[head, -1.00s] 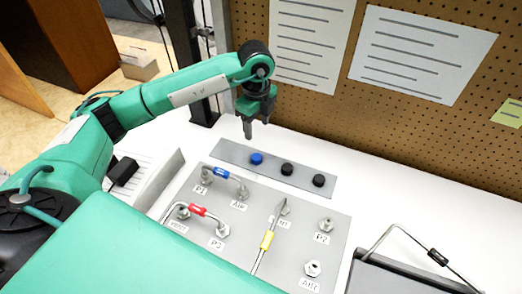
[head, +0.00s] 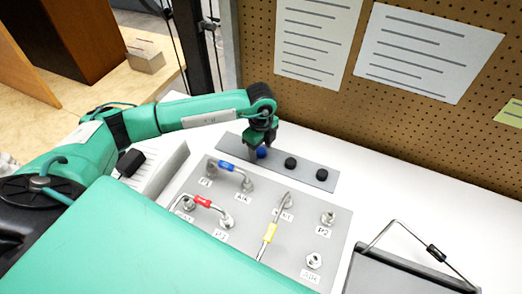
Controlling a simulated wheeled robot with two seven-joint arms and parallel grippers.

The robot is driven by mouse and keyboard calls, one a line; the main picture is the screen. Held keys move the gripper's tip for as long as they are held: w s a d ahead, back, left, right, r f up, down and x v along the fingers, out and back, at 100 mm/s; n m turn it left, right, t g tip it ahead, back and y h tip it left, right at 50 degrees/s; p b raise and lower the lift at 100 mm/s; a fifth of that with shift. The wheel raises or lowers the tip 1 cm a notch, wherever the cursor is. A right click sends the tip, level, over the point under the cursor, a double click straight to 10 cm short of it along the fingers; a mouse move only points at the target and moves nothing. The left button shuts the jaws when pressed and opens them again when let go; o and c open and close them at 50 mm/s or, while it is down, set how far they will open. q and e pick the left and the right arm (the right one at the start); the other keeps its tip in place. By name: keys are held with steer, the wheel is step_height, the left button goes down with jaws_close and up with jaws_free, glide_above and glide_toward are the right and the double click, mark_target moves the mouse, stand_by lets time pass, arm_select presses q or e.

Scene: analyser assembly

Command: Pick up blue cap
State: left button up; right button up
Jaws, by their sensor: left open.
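The blue cap (head: 262,153) sits on the grey strip (head: 228,143) at the back of the white table, left of two black caps (head: 290,163) and (head: 322,174). My left gripper (head: 258,152) is open, pointing down, with its fingers low at the blue cap. The fingers partly hide the cap, and I cannot tell whether they touch it. My right gripper is not in view.
In front of the strip lies a grey panel (head: 285,239) with metal fittings and tubes carrying blue, red and yellow sleeves. A pegboard (head: 400,110) stands behind the table. A dark grey case (head: 390,275) with a handle is at lower right.

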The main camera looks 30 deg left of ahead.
arm_select(q)
steer(key=c, duration=1)
steer(key=shift+c, duration=0.2)
